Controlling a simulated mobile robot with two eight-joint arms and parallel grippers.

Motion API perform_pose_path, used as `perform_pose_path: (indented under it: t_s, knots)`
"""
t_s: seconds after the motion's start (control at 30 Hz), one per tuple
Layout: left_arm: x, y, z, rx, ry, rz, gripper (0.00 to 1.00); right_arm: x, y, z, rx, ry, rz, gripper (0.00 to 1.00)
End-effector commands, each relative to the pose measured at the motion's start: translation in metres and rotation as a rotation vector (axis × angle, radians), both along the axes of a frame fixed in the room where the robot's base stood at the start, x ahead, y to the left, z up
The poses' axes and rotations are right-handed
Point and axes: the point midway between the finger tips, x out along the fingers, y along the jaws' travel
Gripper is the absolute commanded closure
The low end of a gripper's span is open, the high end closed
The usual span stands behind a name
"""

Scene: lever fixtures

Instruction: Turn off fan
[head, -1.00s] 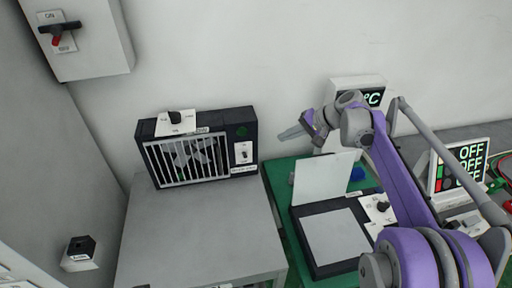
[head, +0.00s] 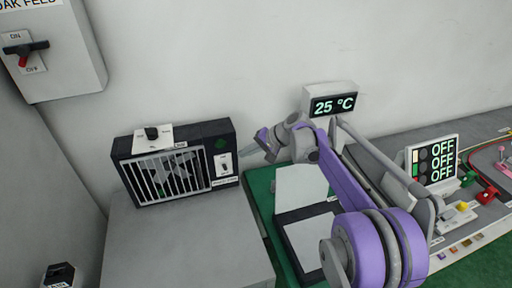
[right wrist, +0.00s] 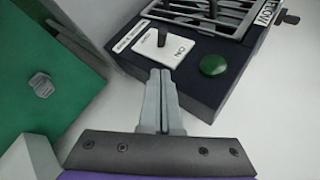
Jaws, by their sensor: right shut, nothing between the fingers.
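The fan (head: 175,170) is a black box with a white-barred grille, standing on the grey cabinet against the wall. A white switch plate (head: 224,165) with a small lever is on its front right, below a green round part (head: 221,144). The right wrist view shows the plate (right wrist: 150,51), its dark lever (right wrist: 162,38), an ON label and the green round part (right wrist: 213,65). My right gripper (head: 251,150) is just right of the fan. Its shut, empty fingertips (right wrist: 160,72) point at the switch plate, seemingly a little short of it. My left gripper is out of view.
A knob plate (head: 152,137) sits on the fan's top. The grey cabinet top (head: 185,235) is clear in front. A green-topped table (head: 262,200), a 25 °C display (head: 334,105) and an OFF panel (head: 434,165) are rightward.

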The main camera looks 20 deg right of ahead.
Motion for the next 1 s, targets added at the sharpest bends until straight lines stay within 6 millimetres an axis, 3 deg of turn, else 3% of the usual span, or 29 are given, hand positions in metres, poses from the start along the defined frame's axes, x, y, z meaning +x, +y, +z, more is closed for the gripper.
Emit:
perform_pose_path:
  t_s: [0.07, 0.33, 1.0]
  knots:
    - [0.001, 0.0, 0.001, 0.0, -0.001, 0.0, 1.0, 0.008, 0.01, -0.01, 0.001, 0.0, 0.002, 1.0]
    - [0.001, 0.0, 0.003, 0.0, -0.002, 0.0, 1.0, -0.003, 0.038, -0.026, 0.0, 0.0, 0.001, 1.0]
    - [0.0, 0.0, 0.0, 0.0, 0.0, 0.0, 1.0, -0.006, 0.04, -0.031, 0.001, -0.04, 0.0, 1.0]
